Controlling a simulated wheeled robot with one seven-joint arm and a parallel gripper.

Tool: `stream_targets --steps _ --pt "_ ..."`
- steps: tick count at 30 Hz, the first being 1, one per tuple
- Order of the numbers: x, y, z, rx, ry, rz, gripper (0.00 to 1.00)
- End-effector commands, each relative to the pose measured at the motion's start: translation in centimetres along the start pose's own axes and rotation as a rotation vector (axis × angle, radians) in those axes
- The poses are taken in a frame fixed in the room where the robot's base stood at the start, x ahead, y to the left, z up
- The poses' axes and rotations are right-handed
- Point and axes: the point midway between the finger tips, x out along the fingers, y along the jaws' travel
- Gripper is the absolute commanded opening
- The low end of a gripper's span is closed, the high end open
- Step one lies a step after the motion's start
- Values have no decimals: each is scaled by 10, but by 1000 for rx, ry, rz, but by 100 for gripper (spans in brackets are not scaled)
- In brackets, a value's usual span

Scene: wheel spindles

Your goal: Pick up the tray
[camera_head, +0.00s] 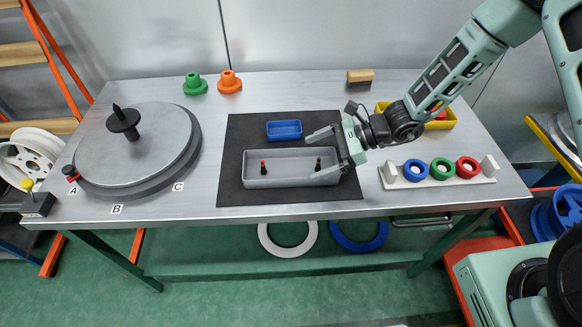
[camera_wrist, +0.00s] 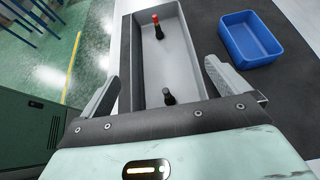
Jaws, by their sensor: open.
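A long grey tray (camera_head: 291,178) lies on the dark mat, with a red-topped object (camera_head: 263,167) near its left end and a black-topped one (camera_head: 318,164) near its right. A smaller blue tray (camera_head: 284,130) sits just behind it. My gripper (camera_head: 318,154) is open and empty, its fingers pointing left at the right end of the grey tray. In the wrist view the grey tray (camera_wrist: 191,60) runs between the two finger lines, and the blue tray (camera_wrist: 250,38) lies to the right of the right finger. Whether a finger touches the grey tray I cannot tell.
A round turntable (camera_head: 145,145) with a black spindle fills the table's left. Green (camera_head: 195,84) and orange (camera_head: 229,82) flanged parts stand at the back. A rack of coloured rings (camera_head: 438,173) and a yellow bin (camera_head: 440,123) are at the right. The dark mat (camera_head: 240,198) has bare margins.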

Motion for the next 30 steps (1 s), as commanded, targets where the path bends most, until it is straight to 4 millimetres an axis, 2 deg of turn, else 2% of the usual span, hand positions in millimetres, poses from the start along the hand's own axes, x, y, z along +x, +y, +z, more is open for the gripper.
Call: stream_targets --steps 12,20,21,24,30 --pt "49 -3 4 0 0 1 100" --pt "52 -3 3 -1 0 0 100" --pt "52 -3 3 -1 0 0 94" --pt "52 -3 3 -1 0 0 67" --pt "52 -3 4 -1 0 -1 67"
